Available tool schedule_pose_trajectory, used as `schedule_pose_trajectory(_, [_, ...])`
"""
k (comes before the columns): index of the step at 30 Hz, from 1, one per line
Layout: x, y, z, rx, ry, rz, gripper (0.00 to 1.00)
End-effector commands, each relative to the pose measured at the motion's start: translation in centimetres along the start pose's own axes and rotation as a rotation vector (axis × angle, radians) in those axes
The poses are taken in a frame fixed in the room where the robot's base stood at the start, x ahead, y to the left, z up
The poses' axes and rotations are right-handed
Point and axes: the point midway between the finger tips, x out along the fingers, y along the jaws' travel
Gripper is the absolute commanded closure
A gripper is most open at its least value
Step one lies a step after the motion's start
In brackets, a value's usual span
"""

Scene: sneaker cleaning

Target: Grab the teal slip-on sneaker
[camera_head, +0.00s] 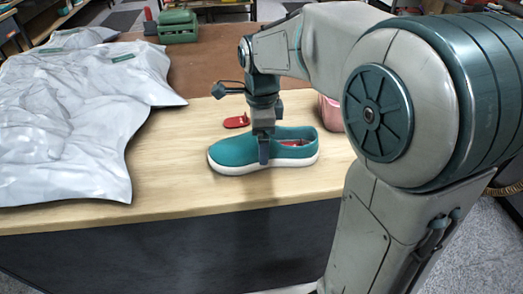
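The teal slip-on sneaker (235,152) with a white sole lies on the wooden tabletop near its front edge. Its toe points left and its opening is at the right, with a red insole showing inside. My gripper (264,152) points down over the middle of the shoe. One dark finger shows in front of the shoe's near side. The other finger is hidden, so I cannot tell whether the gripper is closed on the shoe. The sole appears to rest on the table.
A small red object (236,121) lies behind the shoe. A pink container (330,113) stands at the right, partly behind my arm. Grey plastic bags (75,120) cover the left of the table (170,200). A green object (178,27) sits at the back.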

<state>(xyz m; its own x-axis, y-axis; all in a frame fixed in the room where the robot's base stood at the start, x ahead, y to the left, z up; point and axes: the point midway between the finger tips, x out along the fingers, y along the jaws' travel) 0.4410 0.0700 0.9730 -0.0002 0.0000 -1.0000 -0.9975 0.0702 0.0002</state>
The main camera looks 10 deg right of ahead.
Motion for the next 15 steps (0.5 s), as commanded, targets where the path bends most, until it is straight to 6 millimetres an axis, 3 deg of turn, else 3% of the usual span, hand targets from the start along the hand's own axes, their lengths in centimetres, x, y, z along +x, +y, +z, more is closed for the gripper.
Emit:
schedule_pose_trajectory(7, [0.19,-0.01,0.00,0.000,0.000,0.000,0.06])
schedule_pose_trajectory(13, [0.18,-0.01,0.00,0.000,0.000,0.000,0.62])
schedule_pose_trajectory(15, [0.12,-0.03,0.00,0.000,0.000,-0.001,0.63])
